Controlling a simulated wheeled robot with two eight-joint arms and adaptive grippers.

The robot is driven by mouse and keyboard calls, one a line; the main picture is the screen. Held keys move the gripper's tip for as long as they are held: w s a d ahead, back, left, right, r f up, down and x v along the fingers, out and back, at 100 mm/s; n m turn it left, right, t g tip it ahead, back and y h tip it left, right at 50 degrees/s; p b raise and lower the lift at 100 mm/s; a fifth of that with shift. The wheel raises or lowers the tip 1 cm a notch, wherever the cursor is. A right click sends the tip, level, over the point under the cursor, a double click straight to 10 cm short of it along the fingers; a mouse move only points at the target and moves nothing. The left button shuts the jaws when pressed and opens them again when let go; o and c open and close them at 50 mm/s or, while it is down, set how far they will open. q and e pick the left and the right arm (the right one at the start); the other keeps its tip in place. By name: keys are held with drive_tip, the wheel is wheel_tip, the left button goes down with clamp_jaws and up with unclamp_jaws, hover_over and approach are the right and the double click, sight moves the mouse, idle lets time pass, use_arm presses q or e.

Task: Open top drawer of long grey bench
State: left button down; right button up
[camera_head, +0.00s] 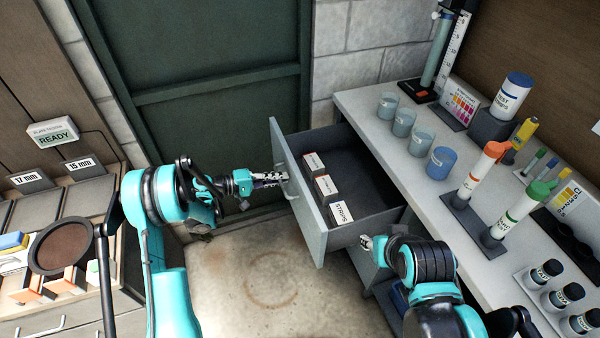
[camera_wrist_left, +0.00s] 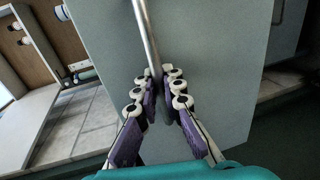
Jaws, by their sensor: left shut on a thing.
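The long grey bench (camera_head: 425,165) runs along the right side of the head view. Its top drawer (camera_head: 372,205) stands pulled out, with several small labelled boxes (camera_head: 327,187) inside along its front. My left gripper (camera_head: 280,178) is at the drawer's front panel, shut on the bar handle (camera_head: 288,187). In the left wrist view the fingers (camera_wrist_left: 160,92) close around the metal handle (camera_wrist_left: 146,35) in front of the grey drawer panel (camera_wrist_left: 215,60). My right gripper (camera_head: 368,242) is beside the drawer's near side; its fingertips are small and I cannot tell whether they are open.
Beakers (camera_head: 404,122), test tube stands (camera_head: 487,170) and small bottles (camera_head: 563,295) stand on the bench top. A dark green door (camera_head: 215,60) is behind the drawer. A counter with a round brown disc (camera_head: 62,246) is at left. Stained floor (camera_head: 260,285) lies clear between.

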use_arm(q)
drive_tip(key=shift+f+v, duration=0.2)
drive_tip(key=shift+v, duration=0.7)
drive_tip(key=shift+f+v, duration=0.2)
drive_tip(key=shift+v, duration=0.75)
drive_tip(key=shift+f+v, duration=0.2)
drive_tip(key=shift+v, duration=0.7)
drive_tip(key=shift+a, duration=0.15)
drive_tip(key=c, duration=1.9)
unclamp_jaws()
drive_tip(key=v, duration=1.2)
